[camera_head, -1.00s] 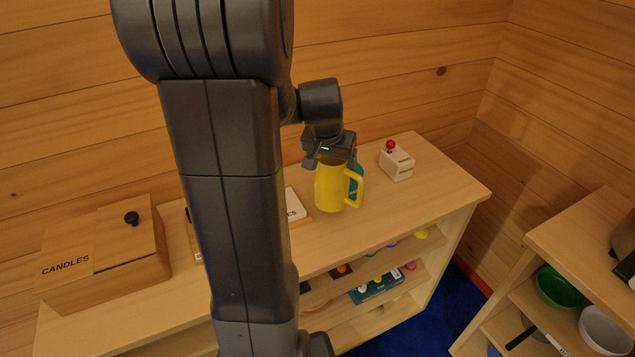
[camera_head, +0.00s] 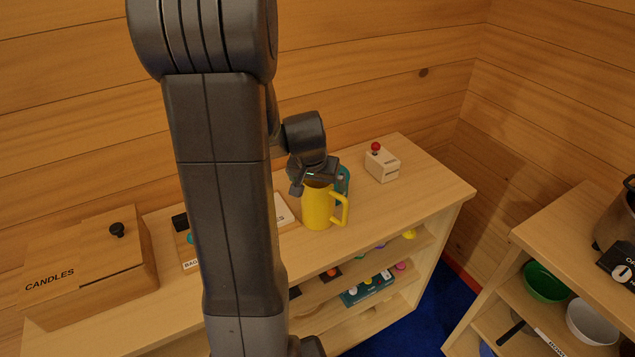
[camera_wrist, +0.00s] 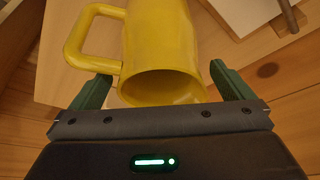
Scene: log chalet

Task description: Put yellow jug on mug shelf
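The yellow jug (camera_head: 316,208) is upright in my gripper (camera_head: 318,182), over the front part of the wooden shelf unit's top (camera_head: 420,190). I cannot tell whether its base touches the top. Its handle points right in the head view. In the wrist view, the jug (camera_wrist: 160,45) has its open mouth towards the camera and its handle on the left. The green fingers of my gripper (camera_wrist: 160,85) lie on either side of the jug, though their contact is hard to see. Several small coloured things stand on the shelves below; no mug shelf label is readable.
A white box with a red knob (camera_head: 382,163) is to the right, a wooden CANDLES box (camera_head: 85,262) to the left. A second shelf unit (camera_head: 560,225) holds bowls at the right. The top's right end is bare.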

